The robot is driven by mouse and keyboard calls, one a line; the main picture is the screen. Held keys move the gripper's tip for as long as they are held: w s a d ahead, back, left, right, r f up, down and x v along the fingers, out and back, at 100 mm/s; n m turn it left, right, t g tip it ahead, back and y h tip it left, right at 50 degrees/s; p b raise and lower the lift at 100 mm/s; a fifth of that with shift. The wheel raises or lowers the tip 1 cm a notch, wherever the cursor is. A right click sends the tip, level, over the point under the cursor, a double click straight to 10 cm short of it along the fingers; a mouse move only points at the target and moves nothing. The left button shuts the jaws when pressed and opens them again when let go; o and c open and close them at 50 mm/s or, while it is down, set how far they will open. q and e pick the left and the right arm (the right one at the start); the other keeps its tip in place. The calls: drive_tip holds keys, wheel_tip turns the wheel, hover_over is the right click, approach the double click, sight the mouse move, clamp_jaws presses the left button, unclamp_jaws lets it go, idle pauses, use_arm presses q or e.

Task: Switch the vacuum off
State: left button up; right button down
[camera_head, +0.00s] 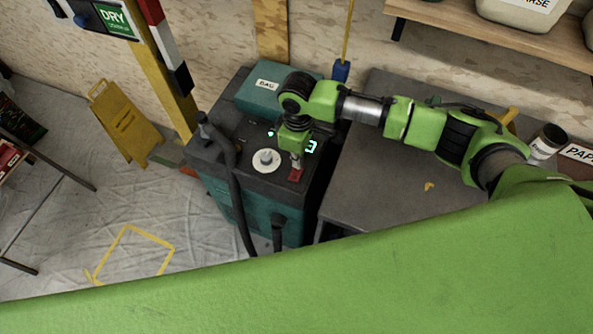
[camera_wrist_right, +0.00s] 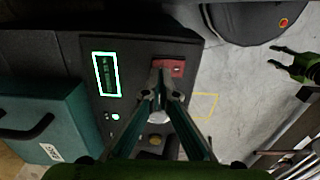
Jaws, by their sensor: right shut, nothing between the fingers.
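The vacuum (camera_head: 228,190) is a teal and dark grey box unit standing on the floor, with a hose at its left and a lit display on top. A red switch (camera_head: 295,174) sits on its top panel near the front right edge; it also shows in the right wrist view (camera_wrist_right: 172,66). My right gripper (camera_head: 297,163) points down at the red switch with its fingers together and empty. In the right wrist view the fingertips (camera_wrist_right: 161,88) are at the switch's edge; I cannot tell whether they touch it. A white round dial (camera_head: 266,160) lies to the left.
A grey table (camera_head: 375,180) stands right beside the vacuum. A yellow post (camera_head: 165,75) and a yellow folding sign (camera_head: 126,122) are to the left. A wooden shelf (camera_head: 480,45) with containers is at the back right.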

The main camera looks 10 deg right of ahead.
drive_tip(key=shift+f+b, duration=0.45)
drive_tip(key=shift+f, duration=0.7)
idle(0.4)
drive_tip(key=shift+r, duration=0.1)
wheel_tip(320, 180, up, 7)
drive_tip(key=p, duration=0.8)
idle(0.3)
